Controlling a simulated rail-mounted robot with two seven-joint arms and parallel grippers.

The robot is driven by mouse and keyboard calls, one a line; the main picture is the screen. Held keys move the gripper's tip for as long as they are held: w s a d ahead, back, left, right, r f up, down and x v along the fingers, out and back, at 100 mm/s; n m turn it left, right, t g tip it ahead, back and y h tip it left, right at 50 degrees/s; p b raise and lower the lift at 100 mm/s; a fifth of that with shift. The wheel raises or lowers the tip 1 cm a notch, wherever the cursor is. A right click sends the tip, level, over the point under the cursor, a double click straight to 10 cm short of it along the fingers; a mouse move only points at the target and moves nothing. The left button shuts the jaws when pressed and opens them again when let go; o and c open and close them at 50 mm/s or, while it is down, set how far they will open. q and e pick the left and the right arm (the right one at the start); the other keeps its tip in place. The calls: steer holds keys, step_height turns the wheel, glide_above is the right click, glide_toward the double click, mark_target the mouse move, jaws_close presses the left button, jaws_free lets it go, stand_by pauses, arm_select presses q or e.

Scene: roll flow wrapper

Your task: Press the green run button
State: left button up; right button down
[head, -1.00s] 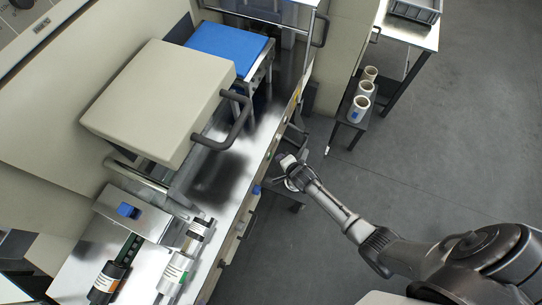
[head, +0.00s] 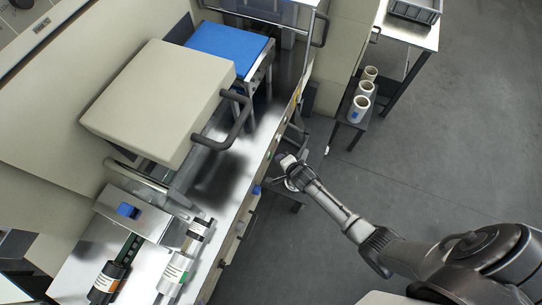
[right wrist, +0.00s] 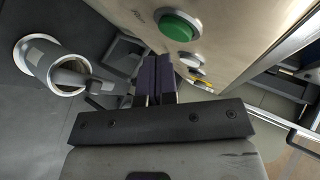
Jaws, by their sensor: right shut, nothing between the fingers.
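The green run button (right wrist: 180,25) is a round domed button in a pale collar on the machine's front panel, at the top of the right wrist view. My right gripper (right wrist: 157,60) is shut and empty. Its dark fingertips are below and a little left of the button in that view, apart from it. In the head view the right gripper (head: 285,161) is beside the machine's front edge. My left gripper is not in view.
A white button (right wrist: 190,60) and a yellow part (right wrist: 200,73) are on the same panel, close to my fingers. A stand with several pale rolls (head: 359,108) is behind the gripper. Floor to the right is clear.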

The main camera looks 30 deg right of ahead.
steer(key=shift+w, duration=0.1)
stand_by(0.5)
steer(key=shift+w+a, duration=0.25)
steer(key=shift+w, duration=0.05)
stand_by(0.3)
